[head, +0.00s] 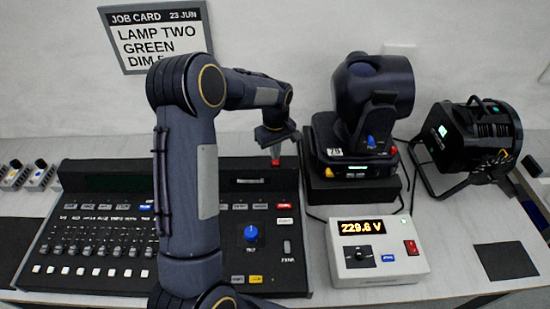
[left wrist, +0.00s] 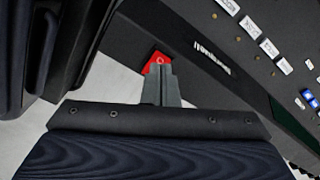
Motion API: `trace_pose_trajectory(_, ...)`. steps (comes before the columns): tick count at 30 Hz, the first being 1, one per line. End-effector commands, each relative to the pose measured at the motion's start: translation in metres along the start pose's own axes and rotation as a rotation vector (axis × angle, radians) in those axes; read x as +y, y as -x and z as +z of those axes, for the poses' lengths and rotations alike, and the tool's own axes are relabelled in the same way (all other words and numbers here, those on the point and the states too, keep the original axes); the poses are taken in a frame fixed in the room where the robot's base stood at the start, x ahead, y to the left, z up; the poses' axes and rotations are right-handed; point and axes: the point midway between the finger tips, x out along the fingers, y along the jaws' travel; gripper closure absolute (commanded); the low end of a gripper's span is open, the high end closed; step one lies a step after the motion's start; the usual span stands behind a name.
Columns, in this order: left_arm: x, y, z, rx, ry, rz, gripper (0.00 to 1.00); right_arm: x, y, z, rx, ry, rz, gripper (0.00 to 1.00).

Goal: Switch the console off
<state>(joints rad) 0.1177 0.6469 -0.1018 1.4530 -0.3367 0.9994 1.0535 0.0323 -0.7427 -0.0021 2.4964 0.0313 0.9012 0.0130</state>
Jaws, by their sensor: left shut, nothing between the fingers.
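The console (head: 100,288) is a black desk with faders, buttons, a blue knob and a dark screen strip, lying on the table. A red switch (left wrist: 153,59) with a small light mark shows in the left wrist view, beside the console's dark edge. My left gripper (head: 276,162) is over the console's back edge, fingers pointing down. In the left wrist view its shut fingertips (left wrist: 158,68) are right at the red switch and cover part of it; I cannot tell whether they touch. My right gripper is not in view.
A moving-head lamp (head: 372,90) stands on a black base right of the gripper. A par can (head: 470,135) is further right. A white meter box (head: 385,265) reads 229.6 V and has its own red switch. A job card (head: 155,35) hangs on the wall.

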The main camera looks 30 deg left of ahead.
Motion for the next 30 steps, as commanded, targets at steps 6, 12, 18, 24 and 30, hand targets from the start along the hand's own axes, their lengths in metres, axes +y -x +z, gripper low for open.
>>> trace_pose_trajectory(6, 0.0, 0.021, 0.0, 0.0, 0.001, 0.0, 1.0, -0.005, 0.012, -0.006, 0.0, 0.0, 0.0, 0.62)
trace_pose_trajectory(12, 0.0, 0.037, 0.0, 0.0, 0.0, 0.0, 1.0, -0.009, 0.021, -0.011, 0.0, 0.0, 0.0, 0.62)
trace_pose_trajectory(18, 0.0, 0.049, 0.0, 0.0, -0.001, 0.0, 1.0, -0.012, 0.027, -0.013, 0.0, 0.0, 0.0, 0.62)
trace_pose_trajectory(24, 0.0, 0.048, 0.0, 0.0, 0.0, 0.0, 1.0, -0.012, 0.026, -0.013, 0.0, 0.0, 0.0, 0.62)
trace_pose_trajectory(30, 0.0, 0.048, 0.0, 0.0, 0.0, 0.0, 1.0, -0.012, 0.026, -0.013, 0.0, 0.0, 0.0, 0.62)
